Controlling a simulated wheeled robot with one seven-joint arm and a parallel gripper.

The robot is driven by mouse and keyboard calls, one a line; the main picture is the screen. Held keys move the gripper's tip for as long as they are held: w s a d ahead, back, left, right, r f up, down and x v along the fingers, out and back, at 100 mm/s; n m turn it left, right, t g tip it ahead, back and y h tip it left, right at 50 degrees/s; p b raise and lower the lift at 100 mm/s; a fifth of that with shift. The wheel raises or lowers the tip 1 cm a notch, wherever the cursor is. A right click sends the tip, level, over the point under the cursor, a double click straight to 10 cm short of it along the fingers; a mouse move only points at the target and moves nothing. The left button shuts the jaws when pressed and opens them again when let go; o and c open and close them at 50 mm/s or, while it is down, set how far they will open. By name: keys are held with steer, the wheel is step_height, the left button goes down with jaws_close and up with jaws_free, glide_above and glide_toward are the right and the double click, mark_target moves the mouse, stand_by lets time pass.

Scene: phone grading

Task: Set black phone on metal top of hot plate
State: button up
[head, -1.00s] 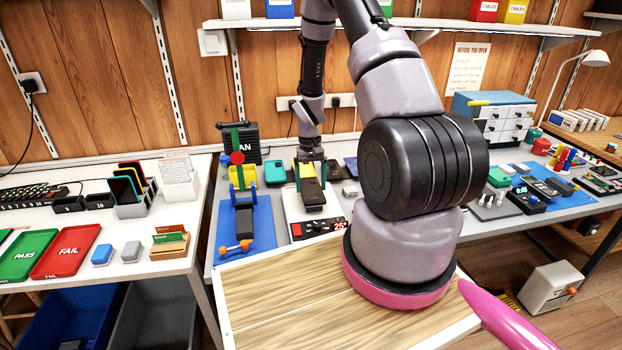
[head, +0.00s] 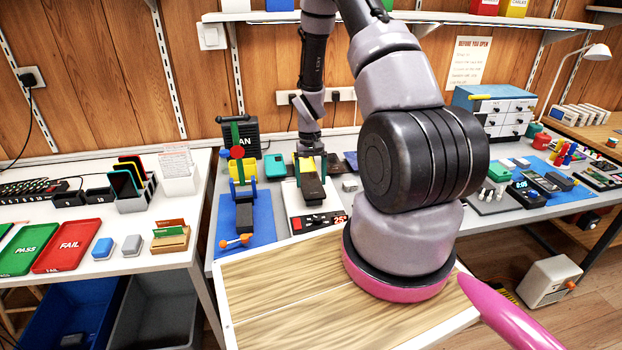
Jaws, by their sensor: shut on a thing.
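The hot plate (head: 293,209) is a white unit with a dark front panel and a red "25" readout, standing on the bench behind my wooden deck. The black phone (head: 312,190) is over its top, one end toward me and the far end at my gripper. My gripper (head: 308,166), with yellow showing at its fingers, points down and is shut on the phone's far end.
A blue mat (head: 262,228) with a clamp-like fixture (head: 240,165) lies just left of the hot plate. A teal item (head: 274,167) stands behind it. Red FAIL (head: 70,245) and green PASS (head: 28,248) trays lie on the left table.

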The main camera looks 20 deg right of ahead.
steer(key=shift+f, duration=0.4)
stand_by(1.0)
steer(key=o, duration=1.2)
steer(key=shift+o, duration=0.2)
steer(key=shift+r, duration=0.7)
steer(key=shift+r, duration=3.45)
